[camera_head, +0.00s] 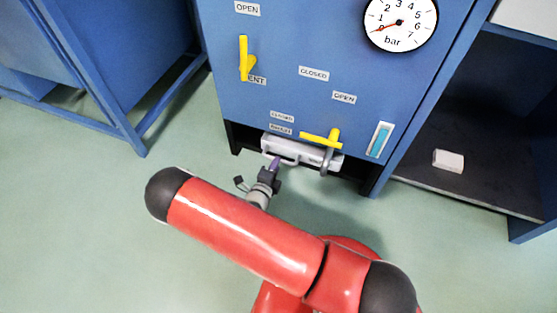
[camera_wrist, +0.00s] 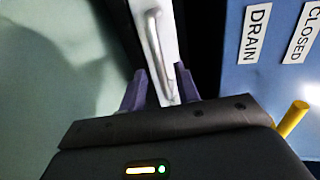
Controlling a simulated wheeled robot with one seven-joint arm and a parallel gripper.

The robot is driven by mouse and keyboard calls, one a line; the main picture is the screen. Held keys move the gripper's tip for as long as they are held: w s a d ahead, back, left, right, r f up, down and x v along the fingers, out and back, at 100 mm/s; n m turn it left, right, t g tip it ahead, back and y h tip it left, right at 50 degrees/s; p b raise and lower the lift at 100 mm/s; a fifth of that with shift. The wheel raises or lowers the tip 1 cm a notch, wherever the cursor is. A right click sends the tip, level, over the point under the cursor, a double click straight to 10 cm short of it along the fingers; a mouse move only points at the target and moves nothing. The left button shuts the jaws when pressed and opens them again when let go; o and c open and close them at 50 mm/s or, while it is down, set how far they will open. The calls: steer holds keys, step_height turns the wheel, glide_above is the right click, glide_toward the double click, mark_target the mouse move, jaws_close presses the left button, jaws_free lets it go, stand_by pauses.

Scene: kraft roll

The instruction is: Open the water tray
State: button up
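The water tray (camera_head: 290,146) is a pale grey drawer front low in the blue cabinet, below the labels. It appears flush with the cabinet, though its edge is partly hidden. My gripper (camera_head: 275,164) is at its left part, close to its bar handle. In the wrist view the tray's white front (camera_wrist: 167,20) runs up the picture with the metal handle (camera_wrist: 154,38) on it. The purple fingers of my gripper (camera_wrist: 161,80) are apart, one on each side of the handle's near end, with gaps visible. Contact with the handle cannot be told.
A yellow lever (camera_head: 322,138) and a grey pipe (camera_head: 326,160) sit at the tray's right part. Another yellow lever (camera_head: 244,60), a gauge (camera_head: 400,22) and a sight glass (camera_head: 379,140) are on the cabinet.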

steer(key=shift+b+x, duration=0.3)
steer(key=shift+x, duration=1.75)
jaws_close()
